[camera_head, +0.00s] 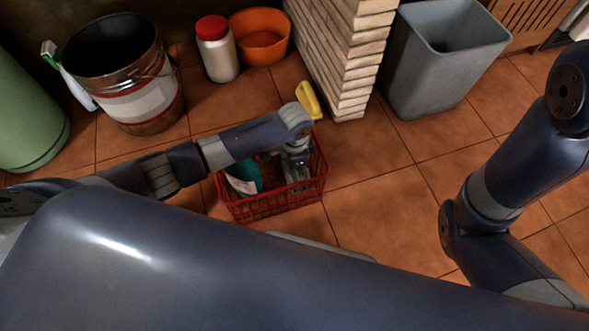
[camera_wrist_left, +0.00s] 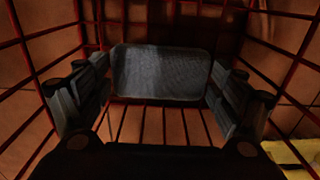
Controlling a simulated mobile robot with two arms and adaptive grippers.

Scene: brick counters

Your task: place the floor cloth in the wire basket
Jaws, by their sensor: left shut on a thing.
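The red wire basket (camera_head: 262,207) stands on the tiled floor, and its wires surround the left wrist view (camera_wrist_left: 130,122). My left gripper (camera_head: 297,181) reaches down inside the basket on its right side. In the left wrist view, its two fingers (camera_wrist_left: 160,88) are on either side of a grey, textured, rounded slab, which looks like the folded floor cloth (camera_wrist_left: 160,73). The gripper is shut on it, within the basket walls. In the head view the cloth cannot be told apart from the gripper. My right arm shows at the right, but its gripper is out of view.
A teal item with a white label (camera_head: 243,177) is in the basket's left part. A yellow thing (camera_head: 308,100) lies just behind the basket. A metal bucket (camera_head: 150,105), red-lidded jar (camera_head: 218,55), orange bowl (camera_head: 262,40), brick pillar (camera_head: 345,70) and grey bin (camera_head: 435,75) stand behind.

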